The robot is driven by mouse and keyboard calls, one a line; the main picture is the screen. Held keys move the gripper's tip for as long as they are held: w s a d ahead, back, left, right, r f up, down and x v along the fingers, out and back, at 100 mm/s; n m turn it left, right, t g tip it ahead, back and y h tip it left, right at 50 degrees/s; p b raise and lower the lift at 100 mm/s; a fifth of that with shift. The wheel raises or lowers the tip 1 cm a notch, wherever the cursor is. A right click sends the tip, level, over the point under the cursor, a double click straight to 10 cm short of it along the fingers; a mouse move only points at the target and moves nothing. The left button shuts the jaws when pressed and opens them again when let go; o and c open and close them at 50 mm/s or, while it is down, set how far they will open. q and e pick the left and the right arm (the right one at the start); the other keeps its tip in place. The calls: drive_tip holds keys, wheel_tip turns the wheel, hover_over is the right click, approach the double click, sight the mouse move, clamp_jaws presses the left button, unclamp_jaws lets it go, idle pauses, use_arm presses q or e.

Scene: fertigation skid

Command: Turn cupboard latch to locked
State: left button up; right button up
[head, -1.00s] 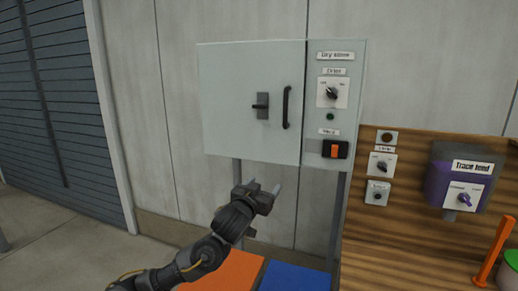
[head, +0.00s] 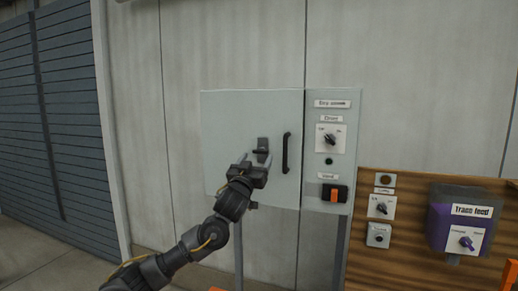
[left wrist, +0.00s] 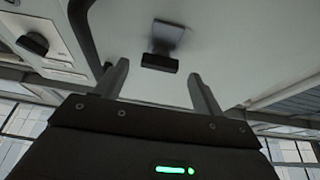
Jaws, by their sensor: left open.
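The cupboard (head: 228,125) is a pale grey wall box with a closed door. Its latch (head: 263,143) is a grey plate with a dark lever, just left of the black door handle (head: 285,153). The lever lies roughly level in the head view, partly hidden by the gripper. My left gripper (head: 257,157) is open and empty, right at the latch, fingers pointing up at it. In the left wrist view the latch (left wrist: 170,35) shows ahead, with its lever between the two fingertips and apart from both. I cannot tell how far away it is. My right gripper is not in view.
A side panel right of the door carries a selector knob (head: 329,139) and an orange-and-black switch (head: 334,194).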

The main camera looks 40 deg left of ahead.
sight(261, 152)
use_arm(q)
drive_tip(key=shift+p+x, duration=0.55)
drive_tip(key=shift+x, duration=1.1)
drive_tip(key=shift+f, duration=0.1)
drive_tip(key=c, duration=1)
